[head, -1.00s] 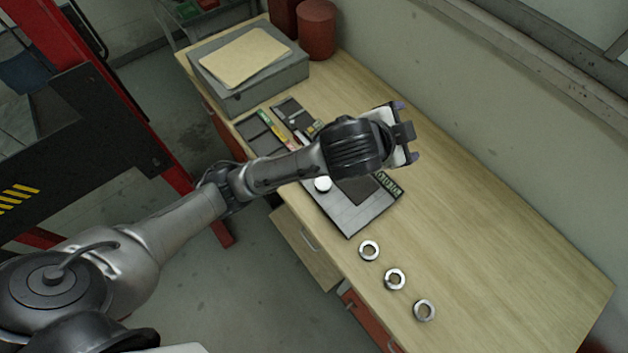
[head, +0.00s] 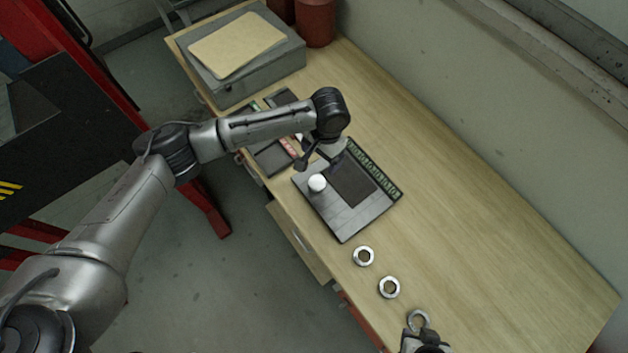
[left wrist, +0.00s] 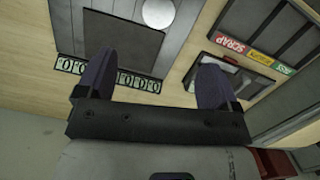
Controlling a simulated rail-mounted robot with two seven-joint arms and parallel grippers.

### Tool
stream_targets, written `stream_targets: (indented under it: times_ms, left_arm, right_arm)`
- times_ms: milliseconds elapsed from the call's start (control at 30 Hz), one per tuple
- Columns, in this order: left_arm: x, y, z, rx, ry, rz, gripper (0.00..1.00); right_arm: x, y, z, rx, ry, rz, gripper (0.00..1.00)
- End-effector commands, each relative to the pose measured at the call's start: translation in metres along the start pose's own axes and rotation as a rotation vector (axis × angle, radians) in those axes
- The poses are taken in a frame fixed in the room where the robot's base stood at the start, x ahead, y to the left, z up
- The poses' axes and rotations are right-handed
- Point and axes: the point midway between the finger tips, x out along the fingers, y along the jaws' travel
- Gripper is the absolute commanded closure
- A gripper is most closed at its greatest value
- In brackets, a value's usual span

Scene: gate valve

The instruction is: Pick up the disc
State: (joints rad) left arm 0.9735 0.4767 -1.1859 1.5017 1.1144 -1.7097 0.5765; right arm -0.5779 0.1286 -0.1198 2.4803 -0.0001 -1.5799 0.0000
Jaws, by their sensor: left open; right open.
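A pale round disc (head: 317,183) lies on the left part of a grey tray (head: 345,222) with a dark square panel. It also shows at the top of the left wrist view (left wrist: 158,14). My left gripper (head: 312,157) is above the tray's far left edge, close to the disc but apart from it. In the left wrist view its two fingers (left wrist: 152,68) are spread with nothing between them. My right gripper (head: 423,336) is at the bottom edge, open, at the nearest metal ring (head: 419,319); I cannot tell whether it touches it.
Two more metal rings (head: 363,256) (head: 389,287) lie in a row on the wooden bench. Labelled bins (left wrist: 262,48), one marked SCRAP, are beside the tray. A grey box (head: 240,62) and red canisters (head: 315,22) stand farther back. The bench's right side is clear.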

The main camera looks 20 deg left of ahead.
Motion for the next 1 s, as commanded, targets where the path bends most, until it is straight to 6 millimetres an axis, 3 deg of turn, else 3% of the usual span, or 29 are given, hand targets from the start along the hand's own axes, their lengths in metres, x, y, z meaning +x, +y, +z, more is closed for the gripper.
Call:
stream_targets:
  times_ms: [500,767,1000]
  left_arm:
    - [0.074,0.0,-0.001,-0.024,0.001,-0.002,0.14]
    - [0.086,0.0,0.0,-0.023,0.002,-0.002,0.14]
    - [0.115,0.002,0.0,-0.023,0.002,-0.003,0.14]
  right_arm:
    - [-0.005,-0.004,0.0,0.011,-0.003,-0.01,0.57]
    - [-0.006,-0.004,-0.002,0.011,-0.001,-0.01,0.57]
    - [-0.014,-0.003,-0.004,0.009,-0.001,-0.008,0.57]
